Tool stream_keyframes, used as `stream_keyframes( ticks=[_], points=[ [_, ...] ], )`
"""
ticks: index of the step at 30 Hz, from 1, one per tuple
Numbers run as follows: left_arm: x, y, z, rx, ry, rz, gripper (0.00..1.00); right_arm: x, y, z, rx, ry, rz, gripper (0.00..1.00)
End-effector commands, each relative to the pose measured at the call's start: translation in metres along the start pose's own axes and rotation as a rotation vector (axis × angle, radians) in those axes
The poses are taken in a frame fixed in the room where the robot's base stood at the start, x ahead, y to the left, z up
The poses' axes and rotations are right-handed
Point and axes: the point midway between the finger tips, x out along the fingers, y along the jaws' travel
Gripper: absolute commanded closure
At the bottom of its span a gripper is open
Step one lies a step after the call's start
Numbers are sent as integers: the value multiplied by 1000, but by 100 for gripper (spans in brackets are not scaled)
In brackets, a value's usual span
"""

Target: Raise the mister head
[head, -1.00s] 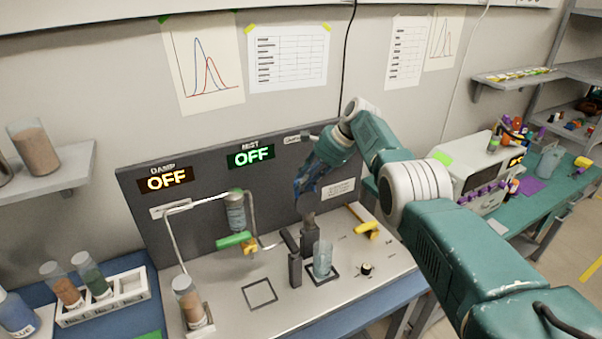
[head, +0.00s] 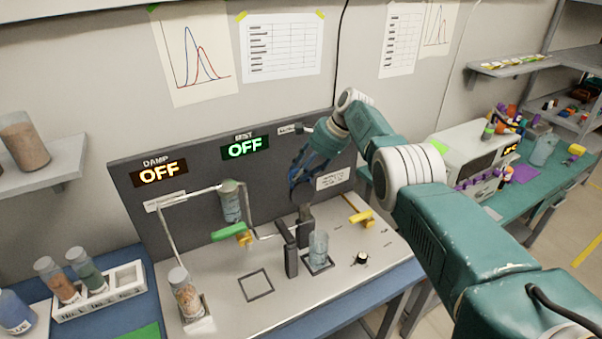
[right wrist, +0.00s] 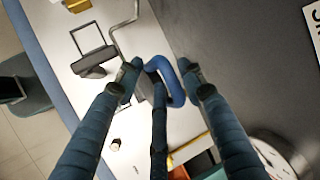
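The mister appears to be the dark post assembly (head: 304,232) behind the clear beaker (head: 318,250) on the bench rig. My right gripper (head: 299,190) hangs just above it, in front of the dark panel, and hides its upper part. In the right wrist view a blue loop handle (right wrist: 178,92) lies between the spread fingers of my right gripper (right wrist: 160,72). The fingertips are close beside the loop; I cannot tell whether they touch it. My left gripper is not in view.
The dark panel (head: 125,190) carries DAMP and MIST displays, both reading OFF. A green-handled valve (head: 228,231) and a yellow handle (head: 361,217) flank the mister. A filled jar (head: 186,295) stands front left. A white rack (head: 126,290) holds vials. A round gauge (right wrist: 270,155) shows near my wrist.

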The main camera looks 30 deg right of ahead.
Motion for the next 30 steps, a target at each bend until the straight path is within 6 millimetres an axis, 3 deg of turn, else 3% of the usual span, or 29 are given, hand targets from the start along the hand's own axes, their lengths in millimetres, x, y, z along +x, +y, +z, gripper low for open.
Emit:
stream_keyframes(
  ticks=[8,13,21,30],
  points=[
    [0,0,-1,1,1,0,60,-12,-3,0,-1,-1,-7,61],
    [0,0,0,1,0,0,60,-35,-1,-1,-2,3,-6,61],
    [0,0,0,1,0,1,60,-95,0,-2,0,1,-3,61],
    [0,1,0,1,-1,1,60,-120,0,-2,1,-1,0,61]
  ],
)
